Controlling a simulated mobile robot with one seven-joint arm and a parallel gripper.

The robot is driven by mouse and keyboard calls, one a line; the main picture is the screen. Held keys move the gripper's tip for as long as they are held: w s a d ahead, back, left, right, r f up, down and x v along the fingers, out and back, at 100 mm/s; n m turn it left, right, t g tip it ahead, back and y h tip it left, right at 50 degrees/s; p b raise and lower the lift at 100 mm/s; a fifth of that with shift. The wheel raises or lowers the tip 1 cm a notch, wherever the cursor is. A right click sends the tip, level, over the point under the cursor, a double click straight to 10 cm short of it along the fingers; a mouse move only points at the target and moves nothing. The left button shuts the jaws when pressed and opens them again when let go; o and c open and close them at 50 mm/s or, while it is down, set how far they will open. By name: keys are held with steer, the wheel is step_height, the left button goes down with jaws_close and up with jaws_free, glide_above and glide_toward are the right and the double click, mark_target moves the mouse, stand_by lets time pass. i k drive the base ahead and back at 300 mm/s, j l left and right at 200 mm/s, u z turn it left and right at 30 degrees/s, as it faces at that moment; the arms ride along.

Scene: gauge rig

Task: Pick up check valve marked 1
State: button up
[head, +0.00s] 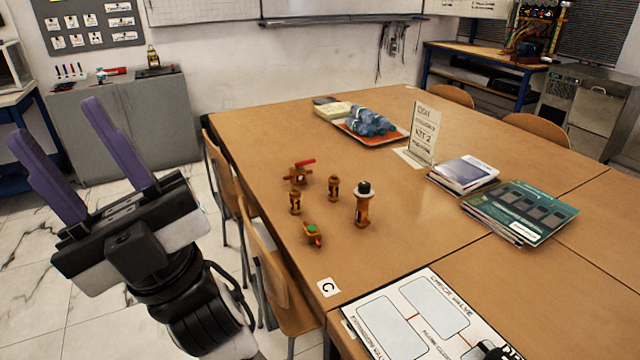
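Several brass fittings stand on the wooden table. Two small, similar upright brass fittings with dark labels, a left one (295,202) and a right one (333,188), may be check valves. No mark 1 is readable on any of them. Near them are a valve with a red lever (299,173), a taller fitting with a white collar and black top (362,207), and a small fitting with a green face (312,233). My gripper (57,123) has purple fingers spread apart, empty, raised at the left, clear of the table and well away from the fittings.
A printed mat (468,318) with outlined areas, one reading "CHECK VALVE", lies at the near edge beside a "C" card (328,287). Behind are an orange tray (398,136) with blue items, a standing sign (424,132) and books (520,212). Chairs (262,262) line the left edge.

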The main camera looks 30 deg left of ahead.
mark_target(334, 181)
steer(key=i+j, duration=0.1)
steer(key=j, duration=0.6)
steer(key=i+j, duration=0.1)
steer(key=j, duration=0.55)
steer(key=i+j, duration=0.1)
steer(key=j, duration=0.6)
steer(key=i+j, duration=0.1)
steer(key=j, duration=0.6)
steer(key=i+j, duration=0.1)
steer(key=j, duration=0.55)
steer(key=i+j+z, duration=0.1)
steer(key=j, duration=0.6)
steer(key=i+j+z, duration=0.1)
steer(key=z, duration=0.95)
steer(key=i, duration=0.9)
steer(key=l+z, duration=0.05)
